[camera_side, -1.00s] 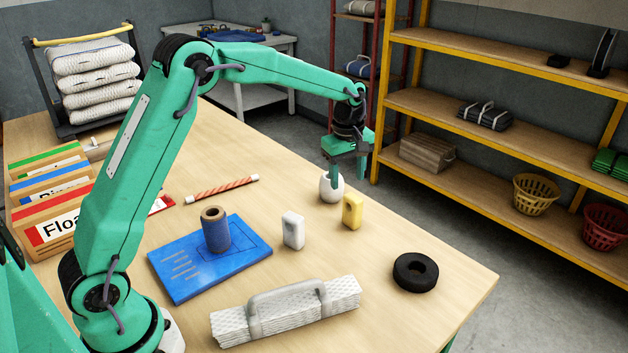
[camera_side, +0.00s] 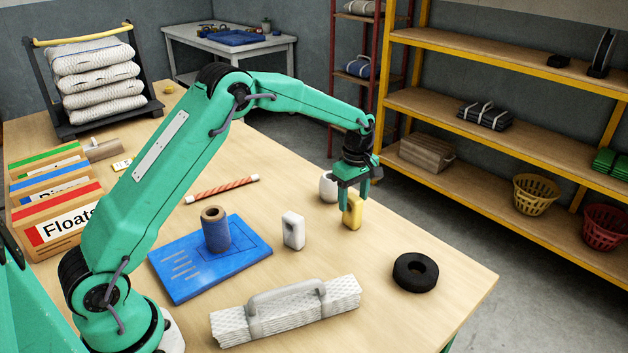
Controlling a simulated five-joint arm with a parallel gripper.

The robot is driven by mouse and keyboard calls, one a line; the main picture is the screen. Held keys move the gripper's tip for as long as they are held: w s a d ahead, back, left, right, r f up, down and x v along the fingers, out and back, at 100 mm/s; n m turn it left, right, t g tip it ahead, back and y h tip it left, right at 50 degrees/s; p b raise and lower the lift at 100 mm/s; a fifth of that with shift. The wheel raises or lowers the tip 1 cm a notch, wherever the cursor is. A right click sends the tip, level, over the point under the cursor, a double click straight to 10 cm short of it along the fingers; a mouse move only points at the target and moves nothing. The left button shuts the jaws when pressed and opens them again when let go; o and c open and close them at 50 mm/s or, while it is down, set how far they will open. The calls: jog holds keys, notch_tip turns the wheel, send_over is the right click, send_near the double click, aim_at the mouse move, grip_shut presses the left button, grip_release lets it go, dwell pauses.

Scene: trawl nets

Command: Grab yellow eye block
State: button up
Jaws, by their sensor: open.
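The yellow eye block (camera_side: 352,216) stands upright on the wooden table, right of the middle. My gripper (camera_side: 353,204) points down over it, jaws open, with the fingertips at the height of the block's upper part. One finger shows at the block's left side and the other at its upper right. Part of the block's top is hidden by the gripper. I cannot tell whether the fingers touch it.
A white rounded float (camera_side: 328,187) stands close behind the gripper. A white block (camera_side: 293,231) stands to the left. A black ring (camera_side: 415,272) lies at the front right. A blue board (camera_side: 190,272) carries a blue spool (camera_side: 216,236).

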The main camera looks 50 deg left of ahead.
aim_at(352, 212)
jog(key=shift+s+f, duration=0.1)
jog(key=shift+f, duration=2.55)
jog(key=c, duration=1.1)
jog(key=shift+c, duration=0.2)
jog(key=shift+r, duration=0.15)
jog(key=shift+r, duration=0.55)
jog(key=r, duration=0.3)
jog(key=shift+s+d+r, duration=0.1)
jog(key=shift+d+r, duration=0.05)
jog(key=shift+d, duration=0.15)
jog(key=s+d+r, duration=0.5)
jog(key=d+r, duration=0.1)
jog(key=d, duration=0.3)
jog(key=shift+s+d+r, duration=0.2)
jog(key=shift+s+d, duration=0.1)
